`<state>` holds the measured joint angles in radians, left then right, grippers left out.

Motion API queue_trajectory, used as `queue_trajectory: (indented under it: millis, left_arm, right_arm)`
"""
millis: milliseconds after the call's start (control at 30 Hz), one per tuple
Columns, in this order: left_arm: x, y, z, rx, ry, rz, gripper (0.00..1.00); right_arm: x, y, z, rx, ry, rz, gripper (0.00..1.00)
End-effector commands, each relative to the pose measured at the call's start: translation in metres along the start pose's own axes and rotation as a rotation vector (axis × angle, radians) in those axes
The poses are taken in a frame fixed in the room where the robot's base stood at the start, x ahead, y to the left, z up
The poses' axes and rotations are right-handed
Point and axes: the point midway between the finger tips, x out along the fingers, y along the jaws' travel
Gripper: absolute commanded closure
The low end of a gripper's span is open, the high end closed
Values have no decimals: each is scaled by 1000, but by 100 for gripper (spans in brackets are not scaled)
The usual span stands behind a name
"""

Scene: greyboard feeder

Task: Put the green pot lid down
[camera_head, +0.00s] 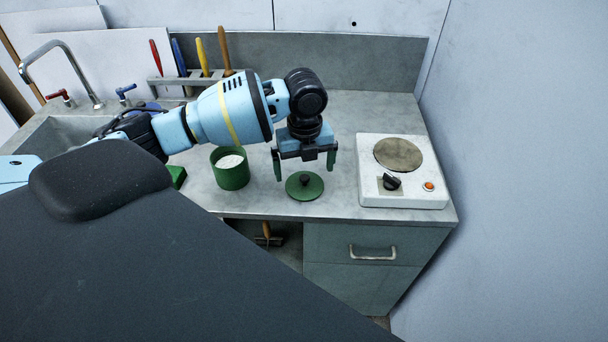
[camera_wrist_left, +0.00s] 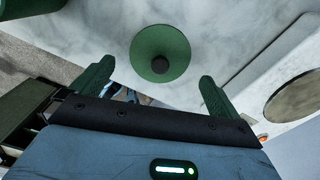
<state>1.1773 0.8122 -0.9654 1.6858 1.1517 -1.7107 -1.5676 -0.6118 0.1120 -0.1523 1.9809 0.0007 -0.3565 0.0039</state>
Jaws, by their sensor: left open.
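The green pot lid (camera_head: 304,186) lies flat on the grey counter, its dark knob facing up. My left gripper (camera_head: 306,172) is open and empty above and just behind the lid, with its two green fingers apart. In the left wrist view the lid (camera_wrist_left: 160,52) lies beyond the open fingertips, apart from them. The green pot (camera_head: 231,172) stands upright on the counter to the left of the lid, open, with white contents. My right gripper is not in view.
A white hot plate (camera_head: 404,192) with a round burner and black knob stands to the right. A sink (camera_head: 66,134) with a tap is at the left. A rack (camera_head: 192,78) with several coloured-handled tools stands at the back. The counter's front edge is close to the lid.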

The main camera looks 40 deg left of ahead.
Motion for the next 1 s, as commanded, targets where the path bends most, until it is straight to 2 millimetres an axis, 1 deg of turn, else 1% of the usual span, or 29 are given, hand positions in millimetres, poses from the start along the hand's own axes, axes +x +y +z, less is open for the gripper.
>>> queue_trajectory:
  millis: [33,100,300,400,600,1000]
  left_arm:
    - [-14,-1,1,0,-4,-5,0]
    - [-29,-1,1,0,-4,-6,0]
    - [-63,-1,0,1,-2,-3,0]
    - [-74,-1,0,1,-1,-2,0]
    - [-83,0,0,1,1,0,0]
    - [-83,0,0,1,1,0,0]
  right_arm:
    - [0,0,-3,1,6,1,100]
    - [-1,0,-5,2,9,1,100]
    - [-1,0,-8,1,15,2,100]
    - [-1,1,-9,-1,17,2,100]
    - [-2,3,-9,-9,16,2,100]
    - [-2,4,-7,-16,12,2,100]
